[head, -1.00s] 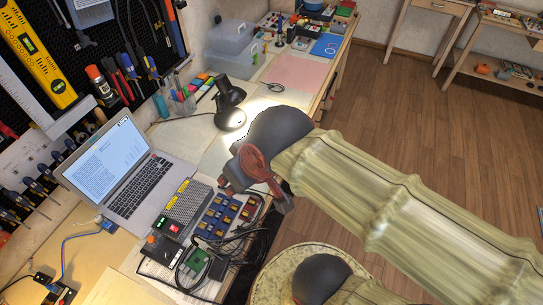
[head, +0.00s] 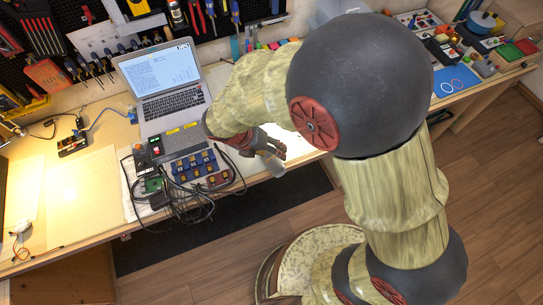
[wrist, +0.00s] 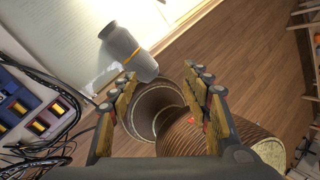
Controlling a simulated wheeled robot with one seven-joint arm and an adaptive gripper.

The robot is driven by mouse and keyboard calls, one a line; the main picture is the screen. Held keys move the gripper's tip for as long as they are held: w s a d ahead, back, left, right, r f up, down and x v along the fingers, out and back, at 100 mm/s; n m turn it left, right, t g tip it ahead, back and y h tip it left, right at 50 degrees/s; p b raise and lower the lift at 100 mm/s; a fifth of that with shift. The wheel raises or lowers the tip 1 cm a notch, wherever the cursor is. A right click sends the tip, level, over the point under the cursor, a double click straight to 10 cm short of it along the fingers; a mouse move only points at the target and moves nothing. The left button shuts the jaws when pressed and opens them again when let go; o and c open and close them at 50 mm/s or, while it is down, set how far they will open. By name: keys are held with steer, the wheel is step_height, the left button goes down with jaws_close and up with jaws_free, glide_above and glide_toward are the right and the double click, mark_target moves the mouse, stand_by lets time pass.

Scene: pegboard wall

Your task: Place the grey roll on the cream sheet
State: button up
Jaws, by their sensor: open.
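A grey roll with an orange-yellow band (wrist: 128,50) shows in the wrist view. It lies at the bench edge, just beyond the left finger, partly over the pale top. My gripper (wrist: 163,84) is open, and nothing shows held between its fingers. In the head view my gripper (head: 262,148) is over the front bench edge, right of the cables; a small grey piece (head: 272,163) there may be the roll, but I cannot tell. The cream sheet (head: 85,205) lies flat on the left part of the bench in the head view.
A laptop (head: 168,75), blue-and-yellow component trays (head: 193,165) and a tangle of black cables (head: 205,190) lie between my gripper and the sheet. A pegboard of tools (head: 130,20) stands behind. Floor is open in front of the bench.

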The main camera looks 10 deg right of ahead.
mark_target(273, 166)
steer(key=f+n, duration=0.2)
steer(key=f, duration=0.1)
steer(key=a+f+n, duration=0.1)
steer(key=f+n, duration=0.1)
steer(key=n, duration=0.1)
steer(key=f+n+h, duration=0.1)
steer(key=f+n, duration=0.1)
steer(key=f, duration=0.1)
steer(key=shift+s+a+f+n+t, duration=0.2)
steer(key=shift+a+f+n+t, duration=0.1)
steer(key=shift+a+f, duration=0.1)
steer(key=b+x, duration=0.2)
steer(key=x, duration=0.3)
steer(key=shift+w+d+r+b, duration=0.1)
steer(key=shift+w+b, duration=0.1)
steer(key=shift+b, duration=0.15)
steer(key=shift+c, duration=0.9)
steer(key=c, duration=1)
steer(key=shift+r, duration=0.15)
